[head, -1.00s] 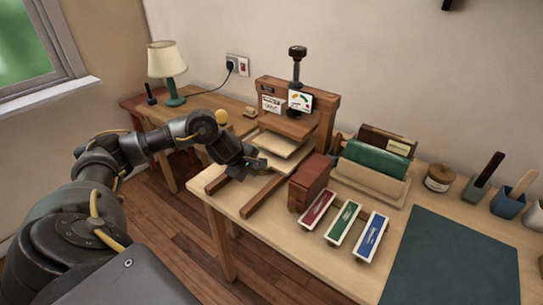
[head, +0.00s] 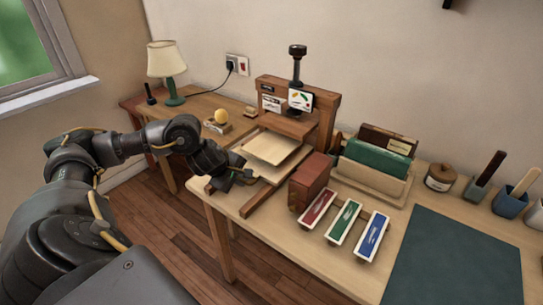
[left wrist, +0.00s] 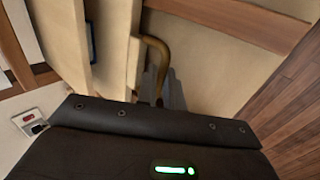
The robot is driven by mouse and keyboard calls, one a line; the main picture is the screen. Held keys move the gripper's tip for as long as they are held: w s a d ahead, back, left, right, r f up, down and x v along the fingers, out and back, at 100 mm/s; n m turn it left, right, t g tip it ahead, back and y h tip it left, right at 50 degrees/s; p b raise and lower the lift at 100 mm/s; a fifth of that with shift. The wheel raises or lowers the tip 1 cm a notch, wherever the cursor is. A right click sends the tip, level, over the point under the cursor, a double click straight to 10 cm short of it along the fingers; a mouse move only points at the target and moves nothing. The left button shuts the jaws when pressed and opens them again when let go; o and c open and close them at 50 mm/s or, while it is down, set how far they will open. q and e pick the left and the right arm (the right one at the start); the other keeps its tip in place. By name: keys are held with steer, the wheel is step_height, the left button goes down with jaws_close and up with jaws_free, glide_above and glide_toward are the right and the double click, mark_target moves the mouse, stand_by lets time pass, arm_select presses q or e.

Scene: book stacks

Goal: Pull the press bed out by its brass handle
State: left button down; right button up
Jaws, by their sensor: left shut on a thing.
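The wooden press (head: 327,112) stands at the back of the bench, with a dark knob on its screw. Its pale press bed (head: 272,148) lies between two brown rails and sticks out of the frame toward the front left. The curved brass handle (left wrist: 156,46) shows at the bed's edge in the left wrist view, where the bed (left wrist: 112,40) also shows. My left gripper (head: 246,178) is at the bed's front edge, shut on the brass handle. In the head view the gripper hides the handle. My right gripper is not in view.
A red-brown box (head: 310,180) and red, green and blue trays (head: 345,220) stand right of the rails. A lamp (head: 167,68) and a yellow ball (head: 221,116) are at the back left. Open floor lies before the bench's left front edge.

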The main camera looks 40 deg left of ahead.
arm_select(q)
steer(key=shift+s+b, duration=0.6)
steer(key=shift+s, duration=1.55)
steer(key=shift+s+f+b, duration=0.15)
steer(key=shift+s+b, duration=0.25)
steer(key=shift+s, duration=0.1)
steer(key=shift+s+b, duration=0.9)
steer(key=shift+s, duration=0.6)
steer(key=shift+s+d+b, duration=0.1)
steer(key=shift+s+b, duration=0.3)
steer(key=shift+s, duration=0.45)
steer(key=c, duration=1.7)
jaws_free()
